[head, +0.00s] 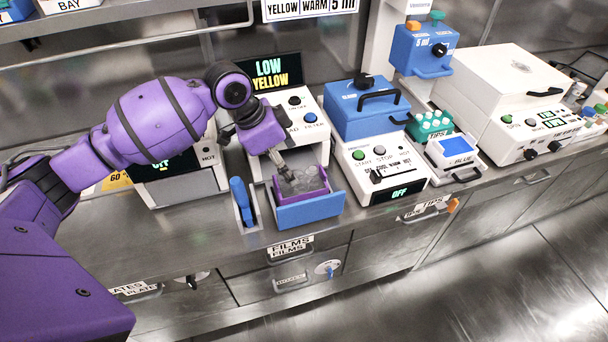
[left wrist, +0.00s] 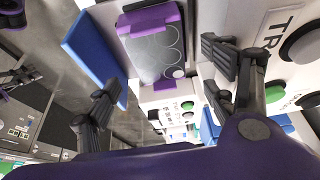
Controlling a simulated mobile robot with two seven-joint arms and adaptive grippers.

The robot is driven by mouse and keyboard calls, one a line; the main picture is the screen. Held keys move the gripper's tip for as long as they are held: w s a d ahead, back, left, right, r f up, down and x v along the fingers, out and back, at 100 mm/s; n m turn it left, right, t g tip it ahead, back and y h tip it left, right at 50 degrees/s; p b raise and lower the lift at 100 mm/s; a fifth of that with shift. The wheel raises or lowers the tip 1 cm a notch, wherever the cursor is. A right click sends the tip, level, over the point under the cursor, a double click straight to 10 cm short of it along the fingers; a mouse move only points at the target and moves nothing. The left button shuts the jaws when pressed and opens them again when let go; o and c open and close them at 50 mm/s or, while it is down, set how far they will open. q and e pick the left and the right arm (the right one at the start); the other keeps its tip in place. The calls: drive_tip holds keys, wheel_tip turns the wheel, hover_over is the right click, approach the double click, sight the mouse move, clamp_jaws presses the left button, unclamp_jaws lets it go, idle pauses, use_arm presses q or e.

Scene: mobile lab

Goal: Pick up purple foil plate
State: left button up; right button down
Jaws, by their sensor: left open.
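The purple foil plate (head: 300,184) sits in the pulled-out blue drawer (head: 310,209) of a white bench machine. It has a purple rim and a grey clear top with round wells. It also shows in the left wrist view (left wrist: 158,54), beyond my fingers. My left gripper (head: 287,172) is at the plate in the head view, its fingers pointing down. In the left wrist view its two fingers (left wrist: 160,85) are spread wide with nothing between them. Whether the fingers touch the plate I cannot tell.
A blue-handled tool (head: 241,200) stands in a slot just left of the drawer. A white machine with a blue lid (head: 367,105) stands close on the right. The upper display (head: 270,75) reads LOW YELLOW. Bench drawers labelled FILMS (head: 290,247) lie below.

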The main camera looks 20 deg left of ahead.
sight(300, 184)
use_arm(q)
drive_tip(key=shift+s+x, duration=0.2)
drive_tip(key=shift+x, duration=0.8)
drive_tip(key=x, duration=0.5)
drive_tip(key=shift+w+d+f, duration=0.1)
drive_tip(key=shift+d+f, duration=0.05)
drive_tip(key=shift+f, duration=0.05)
drive_tip(key=c, duration=1.1)
use_arm(e)
drive_tip(key=shift+s+d+f, duration=0.15)
drive_tip(key=shift+s+d, duration=0.1)
drive_tip(key=shift+s, duration=0.25)
use_arm(q)
drive_tip(key=shift+r, duration=0.1)
